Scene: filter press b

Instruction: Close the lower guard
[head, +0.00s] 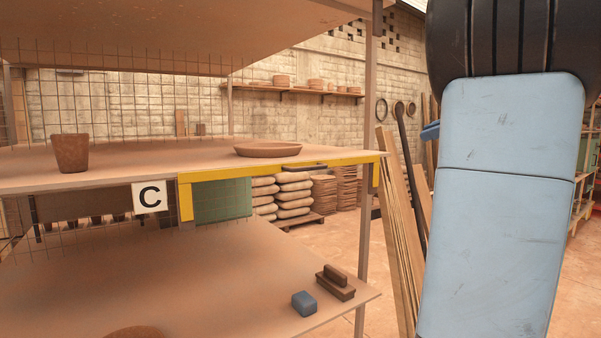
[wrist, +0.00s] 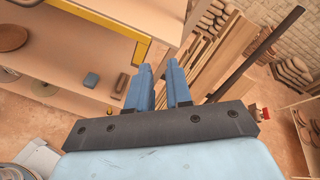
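The lower guard appears to be the yellow frame (head: 230,173) along the front edge of the middle shelf, above the lower shelf. A dark bar handle (head: 305,168) sits near its right part. A green panel (head: 222,201) shows below its left part; I cannot tell whether they are joined. In the wrist view the yellow frame (wrist: 105,22) crosses the upper left. My gripper (wrist: 159,66) is open, with two blue fingers apart and nothing seen between them. It is to the right of the frame's corner in that view and apart from it.
The lower shelf (head: 190,290) holds a blue block (head: 304,303) and a brown brush (head: 336,283). A pot (head: 71,153) and a dish (head: 268,149) stand above. A shelf post (head: 367,230) and leaning planks (head: 400,225) stand at the right.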

